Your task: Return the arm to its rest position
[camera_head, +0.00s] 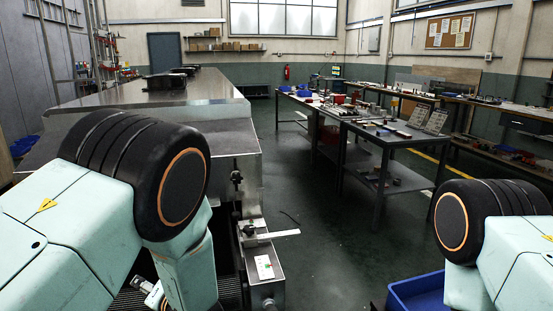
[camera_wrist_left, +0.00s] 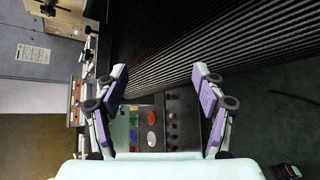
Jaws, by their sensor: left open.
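My left gripper (camera_wrist_left: 160,78) shows in the left wrist view with its two purple-padded fingers wide apart and nothing between them. My left arm (camera_head: 130,200) fills the lower left of the head view, bent at a large black joint. Its gripper is not clearly visible there. My right arm (camera_head: 490,230) comes in at the lower right of the head view; its gripper is outside the frame. In the wrist view, a dark ribbed surface (camera_wrist_left: 220,50) lies beyond the fingers, and a panel with small coloured parts (camera_wrist_left: 152,125) shows between them.
The steel dryer housing (camera_head: 150,92) runs along the left, close beside my left arm. A bracket with a white plate (camera_head: 270,236) stands at its near end. A blue crate (camera_head: 418,292) sits by my right arm. Cluttered workbenches (camera_head: 390,135) stand right; the floor between (camera_head: 320,215) is clear.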

